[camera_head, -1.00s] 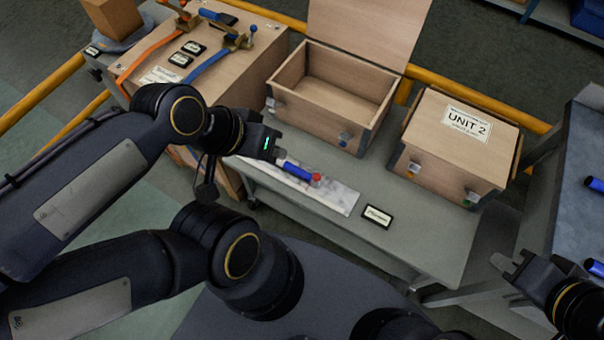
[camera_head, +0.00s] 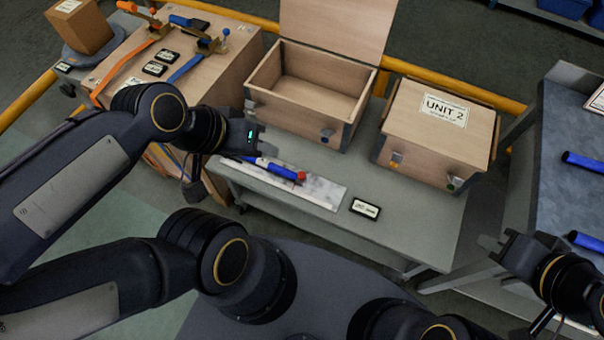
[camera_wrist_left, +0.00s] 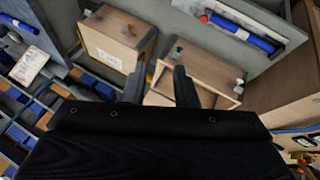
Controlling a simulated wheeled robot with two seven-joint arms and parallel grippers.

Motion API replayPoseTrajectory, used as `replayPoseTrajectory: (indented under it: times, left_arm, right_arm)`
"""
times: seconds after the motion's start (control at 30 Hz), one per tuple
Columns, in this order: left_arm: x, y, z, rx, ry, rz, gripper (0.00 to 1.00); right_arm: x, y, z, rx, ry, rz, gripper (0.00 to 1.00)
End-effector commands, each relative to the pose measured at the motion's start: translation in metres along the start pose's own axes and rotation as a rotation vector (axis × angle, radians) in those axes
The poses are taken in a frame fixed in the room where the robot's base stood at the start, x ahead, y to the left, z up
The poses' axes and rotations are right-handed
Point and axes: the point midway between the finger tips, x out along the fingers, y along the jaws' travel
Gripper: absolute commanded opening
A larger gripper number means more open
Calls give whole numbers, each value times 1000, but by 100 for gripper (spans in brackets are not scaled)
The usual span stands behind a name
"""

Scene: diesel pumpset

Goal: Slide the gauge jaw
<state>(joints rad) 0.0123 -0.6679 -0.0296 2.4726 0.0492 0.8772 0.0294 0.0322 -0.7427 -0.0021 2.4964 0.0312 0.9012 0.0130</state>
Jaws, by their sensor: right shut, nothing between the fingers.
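No gauge jaw can be made out for certain. A blue-handled tool (camera_head: 272,167) with a red end lies on a pale mat (camera_head: 325,193) on the grey bench. It also shows at the top of the left wrist view (camera_wrist_left: 243,34). My left gripper (camera_head: 258,142) hangs above and behind the tool, in front of the open wooden box. In the left wrist view its two fingers (camera_wrist_left: 158,82) stand apart with nothing between them. My right gripper (camera_head: 490,244) is shut and empty at the right, between the grey bench and the blue-topped table.
An open wooden box (camera_head: 345,128) and a closed box labelled UNIT 2 (camera_head: 432,150) stand on the bench. A small label plate (camera_head: 365,207) lies near its front. A wooden cabinet (camera_head: 205,78) with clamps stands left. Blue cylinders (camera_head: 588,163) lie on the right table.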

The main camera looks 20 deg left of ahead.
Motion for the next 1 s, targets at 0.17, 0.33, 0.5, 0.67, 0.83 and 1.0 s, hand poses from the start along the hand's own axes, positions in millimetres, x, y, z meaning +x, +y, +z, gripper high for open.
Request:
replayPoseTrajectory:
  times: [0.17,0.33,0.5,0.67,0.83,1.0]
  left_arm:
    - [41,2,-28,-144,-120,46,47]
    - [103,-4,-53,-315,-228,14,47]
    - [178,-23,-61,-456,-301,-104,47]
    - [250,-53,-55,-542,-323,-272,47]
    - [306,-87,-43,-570,-299,-440,47]
    - [332,-107,-37,-567,-267,-530,47]
  right_arm:
    - [5,2,2,0,0,0,0]
    - [8,4,4,0,0,0,0]
    - [12,6,6,0,0,0,0]
    - [16,7,8,0,0,0,0]
    - [18,8,9,0,0,0,0]
    - [19,9,10,0,0,0,0]
